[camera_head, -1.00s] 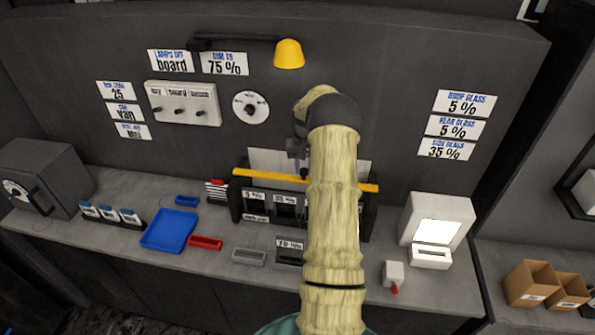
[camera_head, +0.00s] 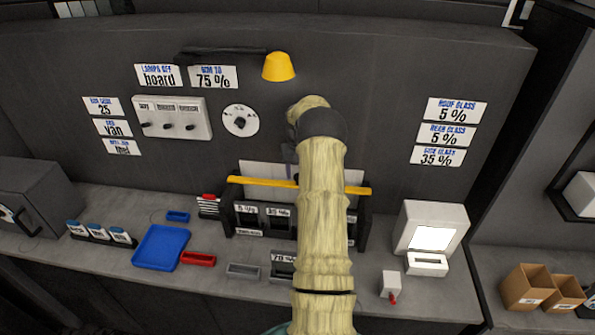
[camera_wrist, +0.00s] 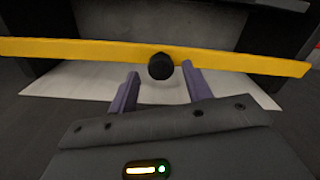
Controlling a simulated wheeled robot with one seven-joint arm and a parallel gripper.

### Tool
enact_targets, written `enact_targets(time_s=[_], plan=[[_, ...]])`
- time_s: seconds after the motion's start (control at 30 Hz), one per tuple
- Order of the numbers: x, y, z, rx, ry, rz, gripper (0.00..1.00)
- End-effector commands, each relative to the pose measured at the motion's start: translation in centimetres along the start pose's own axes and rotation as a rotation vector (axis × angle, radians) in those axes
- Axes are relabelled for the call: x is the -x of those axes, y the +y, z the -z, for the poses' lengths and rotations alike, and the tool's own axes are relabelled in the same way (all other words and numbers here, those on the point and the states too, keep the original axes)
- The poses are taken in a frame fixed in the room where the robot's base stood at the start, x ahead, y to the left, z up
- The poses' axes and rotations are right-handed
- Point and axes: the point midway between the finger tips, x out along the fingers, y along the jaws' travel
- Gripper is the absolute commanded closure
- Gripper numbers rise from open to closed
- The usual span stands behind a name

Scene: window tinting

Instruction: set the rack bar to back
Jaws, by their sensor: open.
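The rack bar is a long yellow bar (camera_head: 262,187) across the top of the dark rack (camera_head: 228,217) at the back of the counter. My arm hides its right middle part in the head view. In the wrist view the yellow bar (camera_wrist: 90,50) runs across the picture with a round black knob (camera_wrist: 161,66) at its middle. My gripper (camera_wrist: 160,80) is open, with one purple finger on each side of the knob. I cannot tell whether the fingers touch it. In the head view the gripper is mostly hidden behind my arm.
A blue tray (camera_head: 160,248), a red tray (camera_head: 198,259) and a grey tray (camera_head: 243,271) lie left of my arm. A white box device (camera_head: 432,222) and a small white block with a red tip (camera_head: 390,285) stand to the right. A yellow lamp (camera_head: 279,67) juts from the wall above.

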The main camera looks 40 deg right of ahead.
Motion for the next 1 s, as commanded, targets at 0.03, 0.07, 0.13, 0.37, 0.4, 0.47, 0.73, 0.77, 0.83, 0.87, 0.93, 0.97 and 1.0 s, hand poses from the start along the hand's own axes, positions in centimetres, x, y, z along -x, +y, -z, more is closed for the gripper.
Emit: enact_targets(time_s=[0.03, 0.07, 0.13, 0.37, 0.4, 0.47, 0.73, 0.77, 0.83, 0.87, 0.93, 0.97, 1.0], plan=[[0.2, -0.1, 0.0, 0.001, 0.001, 0.000, 0.51], [0.3, 0.0, 0.1, 0.000, 0.001, 0.000, 0.51], [0.9, 0.0, 0.1, 0.000, 0.003, -0.001, 0.51], [4.5, 0.1, 0.2, -0.003, 0.006, -0.001, 0.51], [5.2, 0.1, 0.2, -0.003, 0.006, -0.001, 0.51], [6.0, 0.2, 0.2, -0.003, 0.005, -0.001, 0.51], [7.4, 0.2, 0.1, -0.004, 0.002, 0.000, 0.51], [7.4, 0.2, 0.1, -0.004, 0.002, 0.000, 0.51], [7.4, 0.2, 0.1, -0.004, 0.002, 0.000, 0.51], [7.4, 0.2, 0.1, -0.004, 0.002, 0.000, 0.51], [7.4, 0.2, 0.1, -0.004, 0.002, 0.000, 0.51], [7.4, 0.2, 0.1, -0.004, 0.002, 0.000, 0.51], [7.4, 0.2, 0.1, -0.004, 0.002, 0.000, 0.51]])
